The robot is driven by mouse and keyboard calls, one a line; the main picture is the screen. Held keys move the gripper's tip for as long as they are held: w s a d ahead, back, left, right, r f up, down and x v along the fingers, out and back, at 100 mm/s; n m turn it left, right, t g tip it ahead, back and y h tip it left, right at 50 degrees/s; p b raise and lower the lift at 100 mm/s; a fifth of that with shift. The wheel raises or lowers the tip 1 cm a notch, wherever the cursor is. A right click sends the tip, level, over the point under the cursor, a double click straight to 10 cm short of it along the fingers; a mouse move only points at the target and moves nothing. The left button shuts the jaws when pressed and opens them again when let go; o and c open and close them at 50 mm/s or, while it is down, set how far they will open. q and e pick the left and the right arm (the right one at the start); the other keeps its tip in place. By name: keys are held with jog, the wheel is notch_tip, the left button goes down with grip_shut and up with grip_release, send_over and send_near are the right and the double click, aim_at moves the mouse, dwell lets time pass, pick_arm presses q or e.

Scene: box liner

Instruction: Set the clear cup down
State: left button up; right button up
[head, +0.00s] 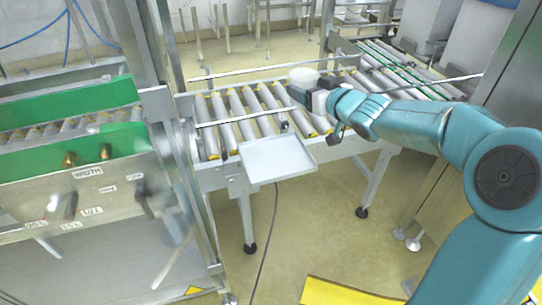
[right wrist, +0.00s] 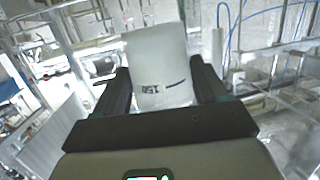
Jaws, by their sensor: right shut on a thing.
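The clear cup (head: 303,77) is a pale, translucent cup at the end of my right arm, over the roller conveyor in the head view. My right gripper (head: 306,93) is shut on it. In the right wrist view the cup (right wrist: 160,68) sits between the two dark fingers of the gripper (right wrist: 163,92), with small dark print on its side. The head view does not clearly show a gap between the cup and the rollers. My left gripper is not in view.
A roller conveyor (head: 225,108) runs behind a light grey tray (head: 277,157) fixed at its front edge. A machine with green panels (head: 75,152) and knobs stands at the left. A metal post stands between them.

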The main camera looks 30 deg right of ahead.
jog(key=shift+w+a+r, duration=0.15)
jog(key=shift+a+r, duration=0.1)
jog(key=shift+r, duration=0.5)
jog(key=shift+w+f, duration=0.1)
jog(key=shift+w, duration=0.05)
jog(key=b, duration=0.6)
send_over(299, 158)
notch_tip(299, 158, down, 15)
notch_tip(299, 158, down, 5)
jog(key=shift+b, duration=0.6)
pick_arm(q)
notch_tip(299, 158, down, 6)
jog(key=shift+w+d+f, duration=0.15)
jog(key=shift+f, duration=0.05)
pick_arm(e)
jog(key=shift+a+r, duration=0.1)
jog(key=shift+r, duration=0.1)
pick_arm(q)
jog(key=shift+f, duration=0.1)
pick_arm(e)
jog(key=shift+f, duration=0.1)
